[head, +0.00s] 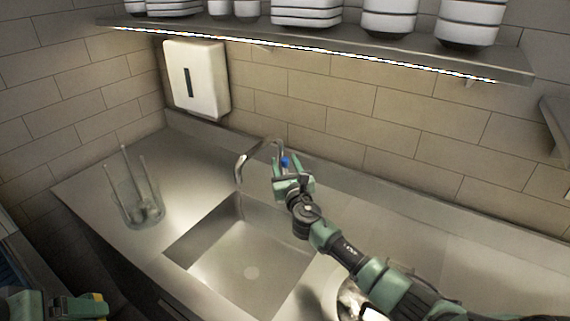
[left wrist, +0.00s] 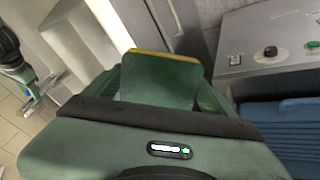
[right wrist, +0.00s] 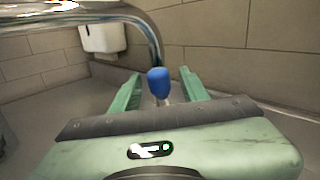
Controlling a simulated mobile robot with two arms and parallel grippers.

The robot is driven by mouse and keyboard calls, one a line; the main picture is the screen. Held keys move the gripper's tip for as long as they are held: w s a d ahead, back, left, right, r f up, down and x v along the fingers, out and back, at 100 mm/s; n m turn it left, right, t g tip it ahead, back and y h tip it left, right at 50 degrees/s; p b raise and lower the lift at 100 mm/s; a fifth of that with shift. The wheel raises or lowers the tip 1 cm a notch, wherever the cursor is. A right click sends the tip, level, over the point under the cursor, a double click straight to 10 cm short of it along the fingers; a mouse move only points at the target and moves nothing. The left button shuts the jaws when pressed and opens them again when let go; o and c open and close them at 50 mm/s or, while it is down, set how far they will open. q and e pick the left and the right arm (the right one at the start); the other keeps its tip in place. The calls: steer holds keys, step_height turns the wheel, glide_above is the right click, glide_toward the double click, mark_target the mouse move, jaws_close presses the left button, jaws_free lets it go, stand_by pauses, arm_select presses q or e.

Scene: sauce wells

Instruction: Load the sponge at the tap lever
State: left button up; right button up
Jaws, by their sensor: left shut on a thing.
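The tap (head: 245,160) arches over the back edge of the sink. Its lever has a blue tip (head: 285,162), which also shows in the right wrist view (right wrist: 158,80). My right gripper (head: 288,175) is open, with its two fingers on either side of the blue tip and a gap to each. My left gripper (left wrist: 160,85) is shut on the sponge (left wrist: 158,78), a green block with a yellow edge. The sponge also shows at the bottom left of the head view (head: 95,304), well away from the tap.
The sink basin (head: 215,240) is empty. A clear container (head: 135,200) with thin sticks stands on the counter at left. A white dispenser (head: 205,80) hangs on the wall. A shelf (head: 350,42) holds stacked dishes above. The left wrist view shows a control panel (left wrist: 240,62) and a blue rack (left wrist: 290,130).

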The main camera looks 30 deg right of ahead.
arm_select(q)
steer(key=shift+f+b, duration=0.7)
steer(key=shift+f, duration=0.1)
arm_select(e)
steer(key=v, duration=1.2)
steer(key=shift+a, duration=0.1)
